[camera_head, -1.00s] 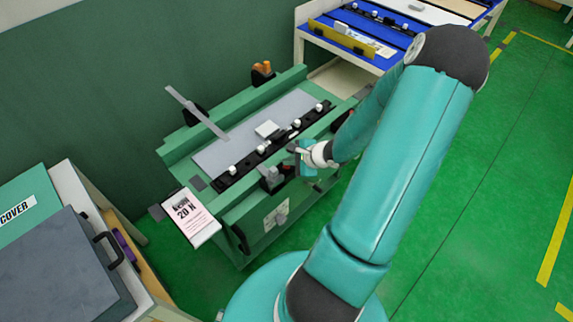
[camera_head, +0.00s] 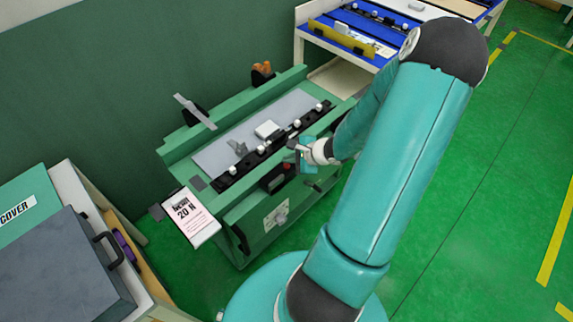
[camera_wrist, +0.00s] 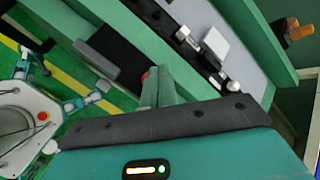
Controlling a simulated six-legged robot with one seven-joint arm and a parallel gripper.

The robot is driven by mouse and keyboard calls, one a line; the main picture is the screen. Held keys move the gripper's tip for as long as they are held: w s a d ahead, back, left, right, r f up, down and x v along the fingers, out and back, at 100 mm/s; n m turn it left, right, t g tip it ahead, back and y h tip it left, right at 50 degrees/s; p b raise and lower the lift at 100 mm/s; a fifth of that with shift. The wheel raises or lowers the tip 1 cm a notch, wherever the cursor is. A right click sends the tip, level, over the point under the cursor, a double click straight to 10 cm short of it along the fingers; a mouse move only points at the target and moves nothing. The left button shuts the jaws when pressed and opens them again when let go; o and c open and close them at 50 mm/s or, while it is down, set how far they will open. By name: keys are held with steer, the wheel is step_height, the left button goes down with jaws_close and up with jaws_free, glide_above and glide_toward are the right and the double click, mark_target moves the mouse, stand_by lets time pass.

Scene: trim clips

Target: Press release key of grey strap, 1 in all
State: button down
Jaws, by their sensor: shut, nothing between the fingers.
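The grey strap (camera_head: 196,112) stands tilted over the back of the green fixture. A small grey piece (camera_head: 238,147), seemingly its tongue, is above the near left of the light panel, apart from the buckle. The dark buckle (camera_head: 270,185) is on the fixture's front wall, with a red release key (camera_head: 277,181) showing. My gripper (camera_head: 296,146) is shut and empty, above and right of the key, apart from it. In the wrist view, my shut fingers (camera_wrist: 163,86) are beside a small red patch, probably the key (camera_wrist: 145,75), mostly hidden.
A black strip (camera_head: 228,179) with several white knobs runs along the light panel (camera_head: 215,157), which carries a white block (camera_head: 267,129). A "20 N" card (camera_head: 190,217) is at the front left. A blue-topped table (camera_head: 365,30) is behind; green floor is clear at right.

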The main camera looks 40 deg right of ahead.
mark_target(289, 167)
steer(key=shift+r, duration=0.1)
step_height(289, 167, up, 5)
steer(key=shift+f, duration=0.1)
stand_by(0.6)
stand_by(0.8)
steer(key=a+r+n+g+y, duration=0.1)
steer(key=a+r+n+g, duration=0.1)
steer(key=a+r+n, duration=0.7)
steer(key=a+r+n+g, duration=0.2)
steer(key=a+r+n, duration=0.4)
steer(key=a, duration=0.5)
steer(key=s+a+r+n+h, duration=0.3)
steer(key=s+a+r+n, duration=0.4)
steer(key=s+r+n, duration=0.2)
step_height(289, 167, up, 3)
steer(key=shift+s+a+f+t, duration=0.15)
steer(key=shift+s+a+t, duration=0.05)
steer(key=shift+s+t, duration=0.1)
